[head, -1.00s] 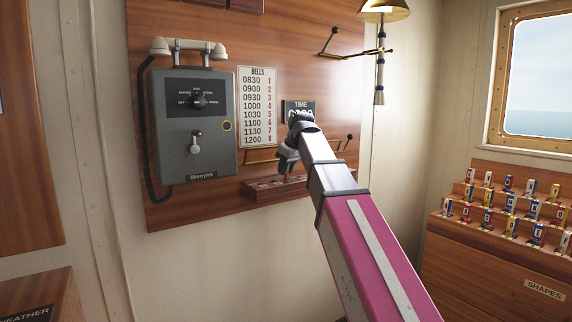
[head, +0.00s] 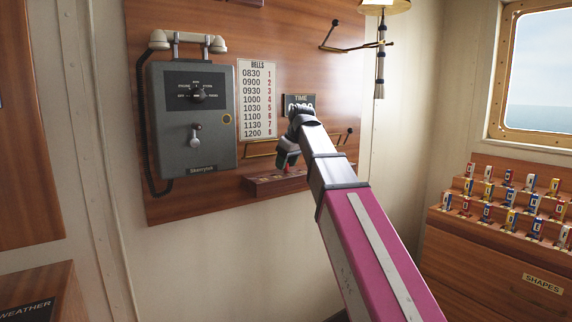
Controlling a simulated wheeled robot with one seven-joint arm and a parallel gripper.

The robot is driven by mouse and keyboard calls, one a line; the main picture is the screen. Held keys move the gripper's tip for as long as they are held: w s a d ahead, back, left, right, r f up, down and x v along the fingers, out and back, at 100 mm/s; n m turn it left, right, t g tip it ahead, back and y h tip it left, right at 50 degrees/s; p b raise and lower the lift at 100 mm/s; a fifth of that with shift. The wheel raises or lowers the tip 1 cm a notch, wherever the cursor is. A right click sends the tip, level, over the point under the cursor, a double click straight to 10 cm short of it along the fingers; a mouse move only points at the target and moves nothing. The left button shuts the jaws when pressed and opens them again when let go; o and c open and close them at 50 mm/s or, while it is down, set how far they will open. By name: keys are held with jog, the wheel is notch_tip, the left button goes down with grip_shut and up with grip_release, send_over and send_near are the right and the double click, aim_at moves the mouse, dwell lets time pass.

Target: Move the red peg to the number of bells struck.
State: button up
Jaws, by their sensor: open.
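The wooden peg board (head: 262,189) is a small ledge low on the wall panel, below the bells chart. My gripper (head: 287,166) is at the board, pointing down over its middle, with its jaws open. A bit of red (head: 287,169) shows at the fingertips, probably the red peg; my gripper and arm hide most of it and part of the board. The bells chart (head: 257,100) lists times from 0830 to 1200 beside numbers 1 to 8. The time sign (head: 301,98) is right of it; its digits are partly covered by my arm and cannot be read surely.
A grey telephone box (head: 193,120) with a handset hangs left of the chart. A brass bell (head: 384,5) with a hanging rope (head: 380,60) is at upper right. Brass brackets (head: 345,47) stick out from the panel. A stepped wooden rack (head: 480,225) of coloured blocks stands at right.

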jog(key=v, duration=1)
jog(key=shift+r, duration=0.2)
